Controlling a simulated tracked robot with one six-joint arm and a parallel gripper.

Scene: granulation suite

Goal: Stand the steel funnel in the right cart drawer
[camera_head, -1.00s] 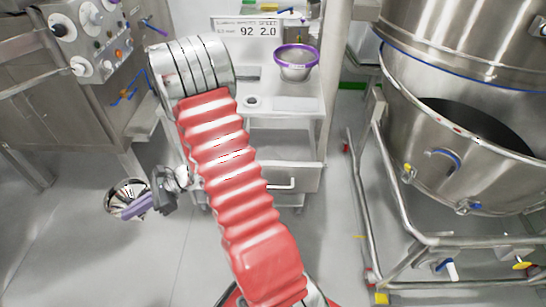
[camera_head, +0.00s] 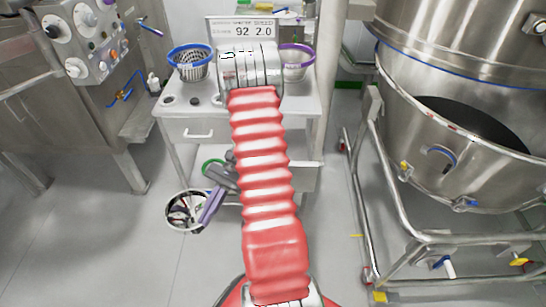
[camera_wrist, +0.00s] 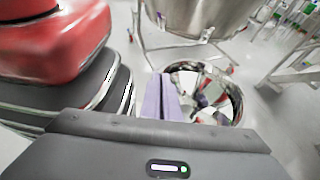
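The steel funnel (camera_head: 180,212), a shiny round cone, hangs at the left of my arm in the head view, in front of the cart. It also shows in the wrist view (camera_wrist: 222,92), just right of the fingers. My gripper (camera_head: 212,205), with lavender finger pads, is shut at the funnel's rim; the pads lie together in the wrist view (camera_wrist: 163,97). The exact contact is hard to see. The right cart drawer (camera_head: 308,178) is pulled out toward me. My arm covers its left part and some of its inside. The funnel is left of this drawer, apart from it.
The white cart's top holds a blue-rimmed basket (camera_head: 190,64), a purple-rimmed bowl (camera_head: 294,66) and a scale display (camera_head: 240,30). The left drawer (camera_head: 194,132) is closed. A green-ringed item (camera_head: 209,166) is partly hidden. A large steel vessel (camera_head: 460,110) on a tubular frame stands right.

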